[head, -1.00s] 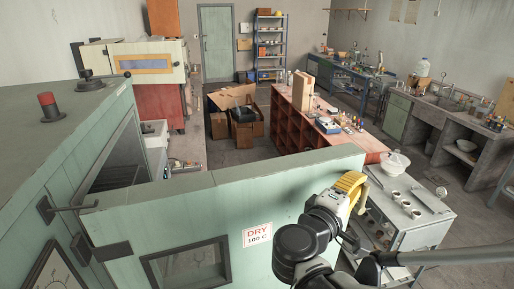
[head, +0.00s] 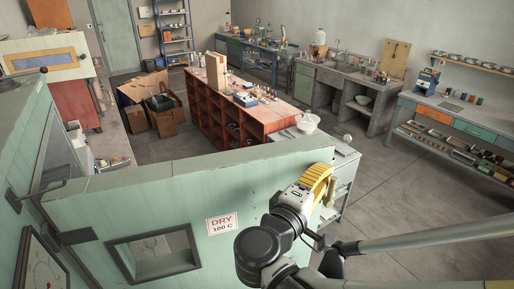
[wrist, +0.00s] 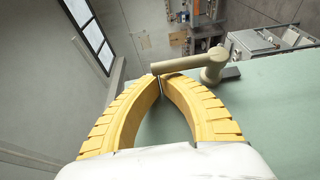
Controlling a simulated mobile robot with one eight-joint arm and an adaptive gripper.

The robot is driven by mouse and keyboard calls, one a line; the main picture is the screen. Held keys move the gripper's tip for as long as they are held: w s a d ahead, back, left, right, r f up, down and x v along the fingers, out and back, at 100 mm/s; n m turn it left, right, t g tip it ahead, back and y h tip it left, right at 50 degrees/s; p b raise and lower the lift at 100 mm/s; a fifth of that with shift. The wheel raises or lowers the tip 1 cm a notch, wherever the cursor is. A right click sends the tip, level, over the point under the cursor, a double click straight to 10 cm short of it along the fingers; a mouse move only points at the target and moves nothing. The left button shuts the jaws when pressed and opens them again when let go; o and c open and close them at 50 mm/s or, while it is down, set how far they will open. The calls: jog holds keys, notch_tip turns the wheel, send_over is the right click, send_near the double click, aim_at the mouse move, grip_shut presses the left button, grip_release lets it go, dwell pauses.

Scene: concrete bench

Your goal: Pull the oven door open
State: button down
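The oven is a pale green cabinet (head: 22,135) at the left edge of the head view. Its door (head: 110,205) stands open, swung out from the cabinet, with a small framed window and a "DRY 100 C" sign (head: 222,224). My gripper (head: 328,192) has yellow ribbed fingers and is at the door's right edge. In the wrist view, its curved fingers (wrist: 159,78) converge with their tips almost together at the beige bar handle (wrist: 205,65). The bar crosses right at the tips; whether they clamp it or only touch it is unclear.
A red-brown shelf unit (head: 235,122) stands beyond the door, with cardboard boxes (head: 150,103) left of it. A grey cart (head: 343,165) is close behind the door's free edge. A bench with drawers (head: 470,122) is at the right. The concrete floor (head: 400,175) between is clear.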

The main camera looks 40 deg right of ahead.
dwell(0.3)
jog(key=v, duration=1.2)
